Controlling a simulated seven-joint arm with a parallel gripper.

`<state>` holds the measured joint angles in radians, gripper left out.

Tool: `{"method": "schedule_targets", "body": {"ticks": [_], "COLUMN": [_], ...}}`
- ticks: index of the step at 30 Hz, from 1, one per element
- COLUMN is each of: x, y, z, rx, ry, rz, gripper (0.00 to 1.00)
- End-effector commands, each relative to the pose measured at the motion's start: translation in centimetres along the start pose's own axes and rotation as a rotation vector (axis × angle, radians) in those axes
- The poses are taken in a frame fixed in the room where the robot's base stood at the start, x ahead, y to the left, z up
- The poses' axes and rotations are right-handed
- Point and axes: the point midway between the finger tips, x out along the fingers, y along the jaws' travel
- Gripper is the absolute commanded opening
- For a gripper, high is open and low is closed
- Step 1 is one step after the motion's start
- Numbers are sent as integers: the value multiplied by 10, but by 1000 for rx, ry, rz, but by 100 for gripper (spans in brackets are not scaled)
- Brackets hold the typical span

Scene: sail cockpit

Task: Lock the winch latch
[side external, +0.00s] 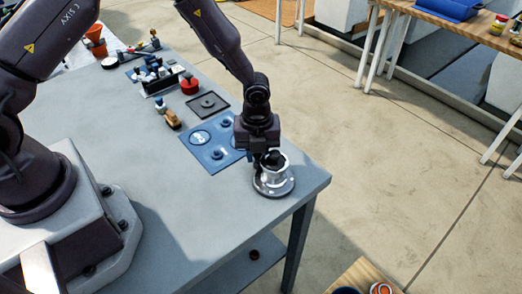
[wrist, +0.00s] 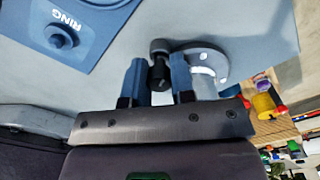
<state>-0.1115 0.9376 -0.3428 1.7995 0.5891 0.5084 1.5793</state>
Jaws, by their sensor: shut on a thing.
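The winch (side external: 273,183) is a silvery drum on a round flanged base near the table's right corner. In the wrist view its pale flange (wrist: 215,62) shows at the right, partly hidden by my gripper. The winch latch (wrist: 159,47) appears as a dark arm with a rounded end and a black knob. My gripper (wrist: 159,73) points down over the winch, its two blue fingers shut on the black knob, one on each side. In the side view the fingertips are dark against the drum and hard to make out. I cannot tell the latch's exact angle.
A blue mat (side external: 205,145) with round marks lies left of the winch. A dark square plate (side external: 208,105), a red pot (side external: 189,84) and a rack of small items (side external: 160,78) stand farther back. The table's right edge is close to the winch.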

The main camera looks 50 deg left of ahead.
Motion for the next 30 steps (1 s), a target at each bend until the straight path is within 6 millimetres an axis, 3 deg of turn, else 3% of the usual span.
{"method": "schedule_targets", "body": {"ticks": [4,12,19,20,21,30], "x": [3,3,3,3,3,2], "y": [1,0,0,0,0,1], "z": [3,3,3,3,3,2], "rx": [22,359,381,380,380,378], "ry": [-2,-3,-4,-5,-5,-2], "rz": [-2,-3,-2,-2,-2,0], "gripper": [4,4,4,28,32,32]}}
